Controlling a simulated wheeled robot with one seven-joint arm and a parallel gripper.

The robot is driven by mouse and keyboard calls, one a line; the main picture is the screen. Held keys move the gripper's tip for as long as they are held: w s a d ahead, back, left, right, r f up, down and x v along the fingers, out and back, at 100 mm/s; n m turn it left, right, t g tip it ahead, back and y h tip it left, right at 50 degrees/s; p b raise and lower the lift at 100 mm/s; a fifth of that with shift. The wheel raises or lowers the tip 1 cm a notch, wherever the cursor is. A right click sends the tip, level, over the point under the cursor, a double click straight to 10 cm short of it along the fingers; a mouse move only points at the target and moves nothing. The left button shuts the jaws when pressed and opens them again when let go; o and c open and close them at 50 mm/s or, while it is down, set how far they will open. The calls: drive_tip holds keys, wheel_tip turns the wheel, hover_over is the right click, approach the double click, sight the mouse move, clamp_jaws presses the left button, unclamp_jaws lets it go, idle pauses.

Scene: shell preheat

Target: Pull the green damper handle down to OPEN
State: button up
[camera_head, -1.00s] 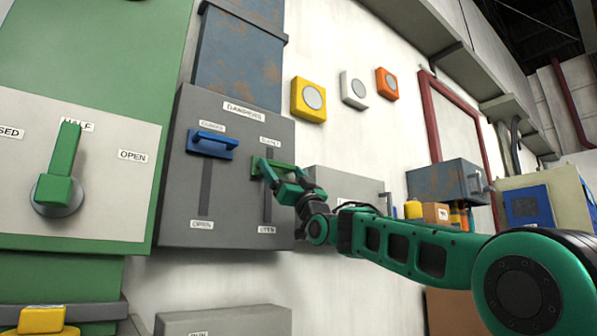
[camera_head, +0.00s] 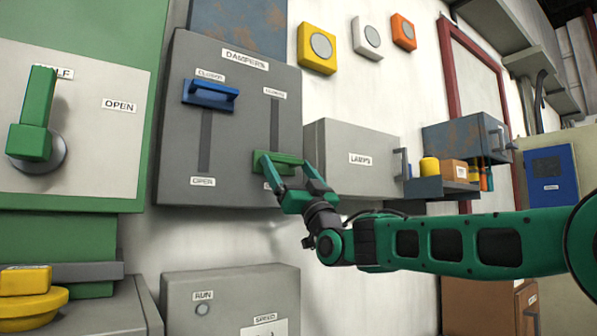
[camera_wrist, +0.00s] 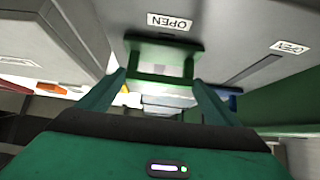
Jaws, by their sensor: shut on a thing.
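The green damper handle (camera_head: 277,161) sits near the bottom of the right slot on the grey DAMPERS panel (camera_head: 240,150), just above that slot's lower label, which my gripper partly covers. My gripper (camera_head: 270,182) reaches in from the right and is shut on the green handle. In the wrist view, the green handle (camera_wrist: 163,62) lies between my two fingers, close to an OPEN label. The blue damper handle (camera_head: 211,94) is at the top of the left slot, just under its CLOSED label.
A grey LAMPS box (camera_head: 360,160) and a small shelf (camera_head: 440,190) with a yellow item stand right of the panel, behind my arm. A RUN/SPEED box (camera_head: 230,300) is below. A large green lever (camera_head: 36,115) is at the left.

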drive_tip(key=shift+w+d+f, duration=0.1)
drive_tip(key=shift+w+f, duration=0.05)
drive_tip(key=shift+f, duration=0.1)
drive_tip(key=o, duration=1.4)
drive_tip(key=v, duration=1)
drive_tip(key=shift+d+f, duration=0.15)
drive_tip(key=shift+f, duration=0.2)
